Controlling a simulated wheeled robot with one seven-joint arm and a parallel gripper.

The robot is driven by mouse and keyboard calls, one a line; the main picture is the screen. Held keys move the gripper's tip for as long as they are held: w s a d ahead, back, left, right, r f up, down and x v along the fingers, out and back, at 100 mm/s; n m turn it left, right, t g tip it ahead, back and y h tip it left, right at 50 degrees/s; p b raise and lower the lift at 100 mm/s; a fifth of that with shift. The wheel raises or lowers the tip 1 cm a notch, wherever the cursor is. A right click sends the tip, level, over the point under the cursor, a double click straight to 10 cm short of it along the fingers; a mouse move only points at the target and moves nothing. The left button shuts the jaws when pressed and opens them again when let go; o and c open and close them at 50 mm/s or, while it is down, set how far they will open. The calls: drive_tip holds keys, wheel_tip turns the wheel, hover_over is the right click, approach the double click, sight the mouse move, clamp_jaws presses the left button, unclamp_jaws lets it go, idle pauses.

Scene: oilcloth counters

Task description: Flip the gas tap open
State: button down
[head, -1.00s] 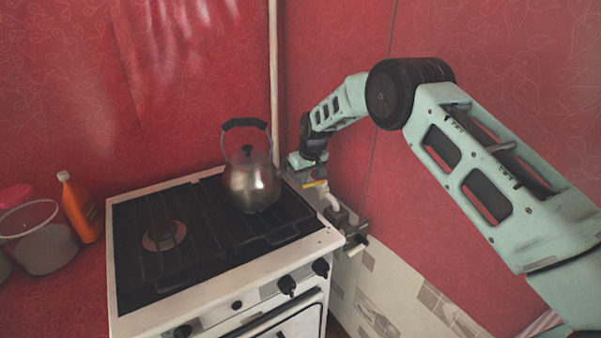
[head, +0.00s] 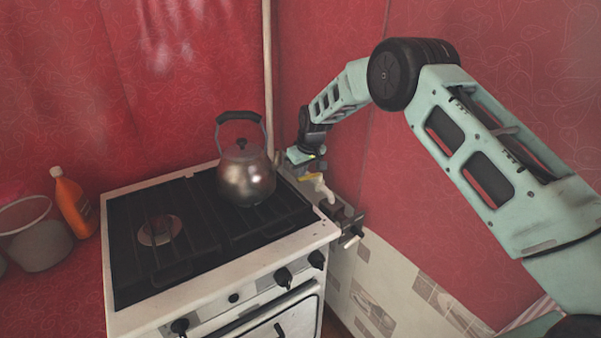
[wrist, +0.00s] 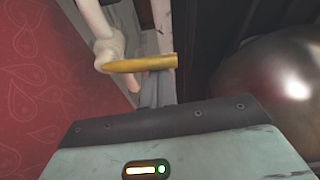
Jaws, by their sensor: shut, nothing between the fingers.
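The gas tap's yellow lever (head: 312,176) sits on a pale pipe (head: 325,191) behind the stove's right back corner. In the wrist view the yellow lever (wrist: 140,64) lies crosswise, just beyond my gripper, with the pale pipe fitting (wrist: 108,47) at its left end. My gripper (head: 303,157) is at the tap, beside the kettle. In the wrist view my gripper's fingers (wrist: 155,95) are together and empty, with their tips at or just under the lever's middle. I cannot tell whether they touch it.
A metal kettle (head: 246,179) stands on the white stove (head: 225,249), close to the left of my gripper. A thin vertical pipe (head: 268,80) rises behind the stove. The red wall (head: 335,60) is close behind and right. An orange bottle (head: 72,205) stands far left.

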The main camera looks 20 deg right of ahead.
sight(308, 177)
drive_tip(key=shift+s, duration=0.15)
drive_tip(key=s+n+b, duration=0.1)
drive_tip(key=n, duration=0.1)
drive_tip(key=s+d+n+y+b, duration=0.1)
drive_tip(key=shift+f+n+g, duration=0.1)
drive_tip(key=shift+n+g, duration=0.3)
drive_tip(key=shift+s, duration=0.15)
drive_tip(key=shift+s+d+n, duration=0.25)
drive_tip(key=shift+n, duration=0.05)
drive_tip(key=shift+s+d+n+g+y+b, duration=0.35)
drive_tip(key=shift+d+n, duration=0.3)
drive_tip(key=shift+n, duration=0.55)
drive_tip(key=shift+s+d+n+g+y+b, duration=0.1)
drive_tip(key=shift+s+d+n+g+b, duration=0.15)
drive_tip(key=shift+s+d+n, duration=0.65)
drive_tip(key=shift+w+d+n+g+y+b, duration=0.15)
drive_tip(key=shift+d+n+g, duration=0.25)
drive_tip(key=shift+n, duration=1.1)
drive_tip(key=shift+s, duration=0.1)
